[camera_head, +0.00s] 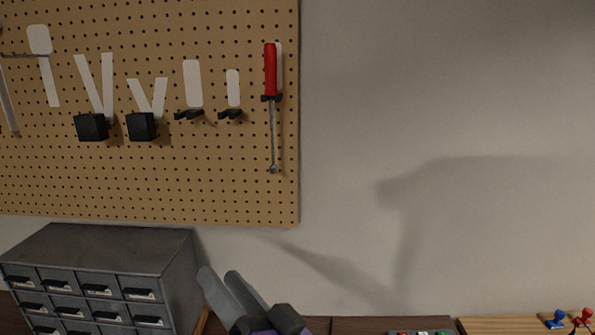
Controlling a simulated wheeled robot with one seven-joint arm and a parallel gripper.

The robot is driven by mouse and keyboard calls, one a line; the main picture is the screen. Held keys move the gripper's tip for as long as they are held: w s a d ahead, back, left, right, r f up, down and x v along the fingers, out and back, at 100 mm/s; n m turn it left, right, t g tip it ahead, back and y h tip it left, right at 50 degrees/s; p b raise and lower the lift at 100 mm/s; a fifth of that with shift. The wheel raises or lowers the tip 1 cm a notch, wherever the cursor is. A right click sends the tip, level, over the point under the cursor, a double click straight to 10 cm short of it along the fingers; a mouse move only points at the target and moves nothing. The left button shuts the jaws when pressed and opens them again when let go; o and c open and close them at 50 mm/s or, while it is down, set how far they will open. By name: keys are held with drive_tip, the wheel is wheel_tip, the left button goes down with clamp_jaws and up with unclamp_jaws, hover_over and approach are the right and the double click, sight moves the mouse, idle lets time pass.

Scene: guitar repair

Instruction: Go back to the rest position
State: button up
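My gripper (220,272) seems to be the pair of grey, round-ended fingers at the bottom edge, with dark and purple parts below them. The fingers point up and to the left, with no object seen between them. They lie nearly one behind the other, so their opening cannot be judged. The rest of my arm is below the picture. A red-handled screwdriver (270,70) hangs upright in a black holder at the right side of the pegboard (150,190), apart from my gripper.
A grey drawer cabinet (110,250) stands just left of my gripper. Black holders (91,127) and white tool outlines fill the pegboard's upper part. A wooden surface (495,326) with blue and red small items (557,318) shows at lower right.

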drive_tip(key=s+d+f+m+t+h, duration=0.2)
drive_tip(key=s+d+f+h, duration=0.15)
drive_tip(key=d, duration=0.35)
drive_tip(key=s+d+f+m+t+h, duration=0.1)
drive_tip(key=s+d+f+t+h, duration=0.1)
drive_tip(key=s+d+f+h, duration=0.3)
drive_tip(key=s+d+f+m+t+h, duration=0.1)
drive_tip(key=d+m+t+h, duration=0.15)
drive_tip(key=d, duration=0.55)
drive_tip(key=s+d+f+n+g+h, duration=0.1)
drive_tip(key=s+d+f, duration=0.4)
drive_tip(key=s, duration=0.7)
drive_tip(key=s+d+f+n+g+h, duration=0.1)
drive_tip(key=s+d+f+n+g, duration=0.3)
drive_tip(key=s+f, duration=0.3)
drive_tip(key=s+g, duration=0.1)
drive_tip(key=s, duration=0.4)
drive_tip(key=shift+d+f, duration=0.2)
drive_tip(key=shift+d, duration=0.2)
drive_tip(key=shift+g, duration=0.25)
drive_tip(key=shift+c, duration=0.5)
